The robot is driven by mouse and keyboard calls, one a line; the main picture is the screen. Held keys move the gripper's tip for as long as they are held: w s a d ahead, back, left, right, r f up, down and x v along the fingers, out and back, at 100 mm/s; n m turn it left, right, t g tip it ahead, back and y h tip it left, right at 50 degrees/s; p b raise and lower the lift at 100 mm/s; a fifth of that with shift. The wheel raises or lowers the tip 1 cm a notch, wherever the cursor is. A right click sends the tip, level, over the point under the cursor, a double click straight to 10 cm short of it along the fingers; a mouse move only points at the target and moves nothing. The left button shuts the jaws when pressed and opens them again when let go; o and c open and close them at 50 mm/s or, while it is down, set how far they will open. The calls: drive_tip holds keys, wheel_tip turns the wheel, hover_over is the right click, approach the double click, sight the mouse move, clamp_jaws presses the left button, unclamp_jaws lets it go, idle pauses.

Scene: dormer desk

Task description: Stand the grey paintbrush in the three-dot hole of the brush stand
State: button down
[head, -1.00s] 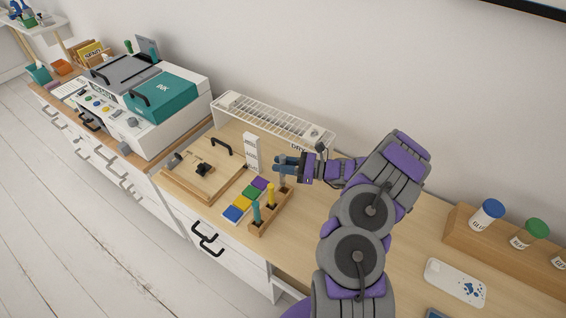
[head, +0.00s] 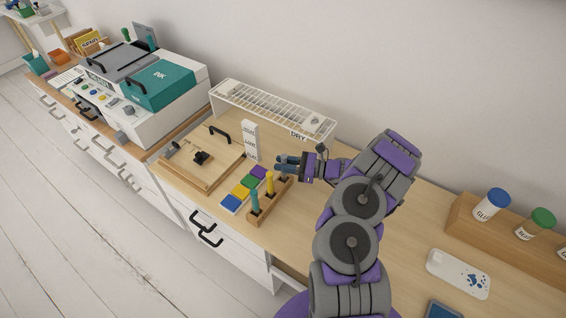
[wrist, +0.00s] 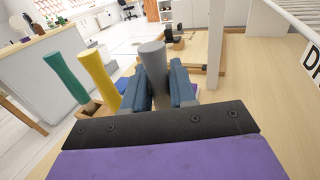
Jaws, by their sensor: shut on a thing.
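The brush stand (head: 264,209) is a wooden block on the desk. A teal brush (head: 255,200) and a yellow brush (head: 270,183) stand in it, and both show in the wrist view, teal (wrist: 70,88) and yellow (wrist: 97,72). My gripper (head: 283,163) is over the stand's far end. In the wrist view its blue fingers (wrist: 160,92) are shut on the grey paintbrush (wrist: 152,62), which looks roughly upright. The brush's lower end is hidden there, and it is hard to make out in the head view. I cannot see the three-dot mark or whether the brush is in a hole.
Colour blocks (head: 240,193) lie left of the stand. A wooden board with a black handle (head: 219,132) and a white upright block (head: 250,140) are behind. A white wire rack (head: 272,106) stands at the back. The desk right of the arm has open room.

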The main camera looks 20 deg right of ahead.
drive_tip(key=shift+d, duration=0.1)
drive_tip(key=c, duration=0.8)
unclamp_jaws()
drive_tip(key=shift+a, duration=0.2)
drive_tip(key=p+v, duration=0.4)
drive_tip(key=v, duration=1.3)
drive_tip(key=shift+s+d, duration=0.15)
drive_tip(key=shift+d, duration=0.05)
